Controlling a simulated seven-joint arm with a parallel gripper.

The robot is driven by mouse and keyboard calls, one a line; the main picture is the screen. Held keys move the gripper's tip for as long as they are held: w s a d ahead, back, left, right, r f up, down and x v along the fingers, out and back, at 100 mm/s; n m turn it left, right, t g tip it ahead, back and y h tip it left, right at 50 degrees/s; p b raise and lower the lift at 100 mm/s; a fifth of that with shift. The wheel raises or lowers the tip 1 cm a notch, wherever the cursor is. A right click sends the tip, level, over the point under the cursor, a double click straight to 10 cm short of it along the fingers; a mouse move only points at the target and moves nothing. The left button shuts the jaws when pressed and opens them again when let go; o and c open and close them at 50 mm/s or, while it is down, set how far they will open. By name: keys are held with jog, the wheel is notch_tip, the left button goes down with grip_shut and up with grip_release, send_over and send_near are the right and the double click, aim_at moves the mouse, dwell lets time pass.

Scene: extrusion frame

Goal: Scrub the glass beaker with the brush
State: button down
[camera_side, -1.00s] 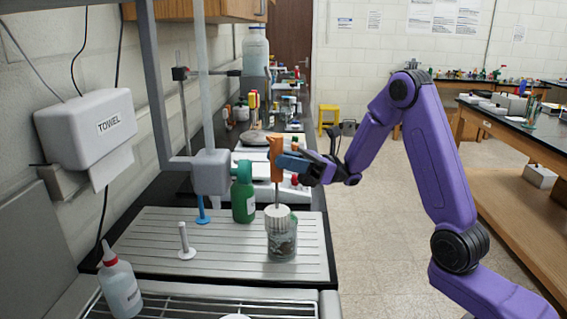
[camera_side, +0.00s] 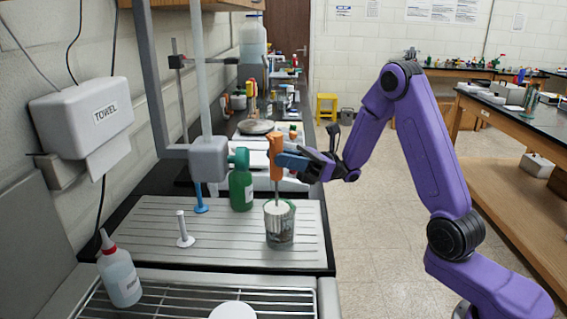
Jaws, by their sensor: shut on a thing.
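The brush (camera_side: 276,157) has an orange handle, a thin shaft and a white bristle head. It stands upright. The glass beaker (camera_side: 279,236) sits on the ribbed grey drainboard, towards its right side. The brush's white head (camera_side: 278,207) is at the beaker's mouth and partly inside it; I cannot tell whether it touches the glass wall. My gripper (camera_side: 288,160) is shut on the orange handle, above the beaker and reaching in from the right. The beaker's inside looks grey and cloudy.
On the drainboard (camera_side: 150,243) a small white peg (camera_side: 183,230) stands left of the beaker. A green bottle (camera_side: 241,182) stands close behind it. A red-capped wash bottle (camera_side: 119,273) is at front left, near a wire rack (camera_side: 180,304).

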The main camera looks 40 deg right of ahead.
jog(key=shift+s+d+r, duration=0.2)
jog(key=shift+d+r, duration=0.05)
jog(key=shift+r, duration=0.3)
jog(key=shift+s+d+r, duration=0.15)
jog(key=shift+d+r, duration=0.05)
jog(key=shift+r, duration=0.3)
dwell(0.8)
jog(key=shift+d, duration=0.1)
jog(key=shift+f, duration=2)
jog(key=r, duration=0.4)
jog(key=shift+w+d, duration=0.15)
jog(key=shift+d, duration=0.15)
